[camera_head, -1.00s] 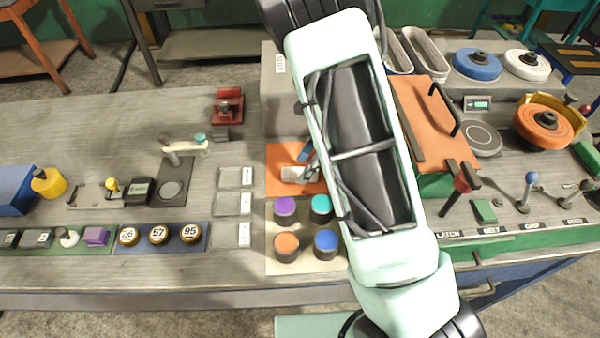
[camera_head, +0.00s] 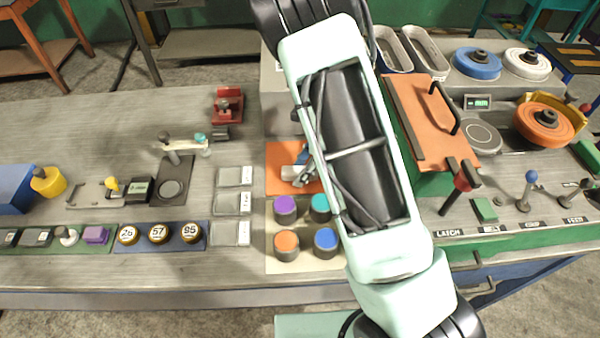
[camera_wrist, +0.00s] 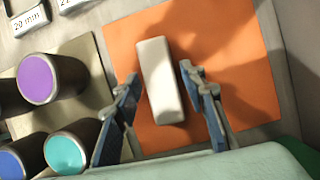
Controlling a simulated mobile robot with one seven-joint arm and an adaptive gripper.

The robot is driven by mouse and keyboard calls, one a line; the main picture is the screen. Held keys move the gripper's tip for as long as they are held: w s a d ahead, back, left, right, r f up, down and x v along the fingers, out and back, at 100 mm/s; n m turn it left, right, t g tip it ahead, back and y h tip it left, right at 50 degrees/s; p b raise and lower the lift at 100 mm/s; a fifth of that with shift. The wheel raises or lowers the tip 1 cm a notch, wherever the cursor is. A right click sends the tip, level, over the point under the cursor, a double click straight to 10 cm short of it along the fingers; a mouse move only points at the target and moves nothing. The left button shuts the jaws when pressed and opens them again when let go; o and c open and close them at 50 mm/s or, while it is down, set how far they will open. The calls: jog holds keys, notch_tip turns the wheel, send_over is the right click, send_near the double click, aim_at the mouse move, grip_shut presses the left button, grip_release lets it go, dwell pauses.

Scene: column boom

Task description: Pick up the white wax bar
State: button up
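The white wax bar (camera_wrist: 160,80) lies flat on an orange mat (camera_wrist: 240,70). In the wrist view it sits between the two blue-pad fingers of my gripper (camera_wrist: 158,92), with a gap on the right side and a smaller-looking gap on the left. My gripper is open; the bar's lower end reaches between the fingers. How high the fingertips are above the mat is hard to tell.
Below the mat is a beige board (camera_head: 273,267) with purple (camera_head: 285,205), teal (camera_head: 320,205), orange (camera_head: 286,243) and blue (camera_head: 326,240) capped cylinders.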

jog(key=c, duration=0.8)
jog(key=shift+c, duration=0.2)
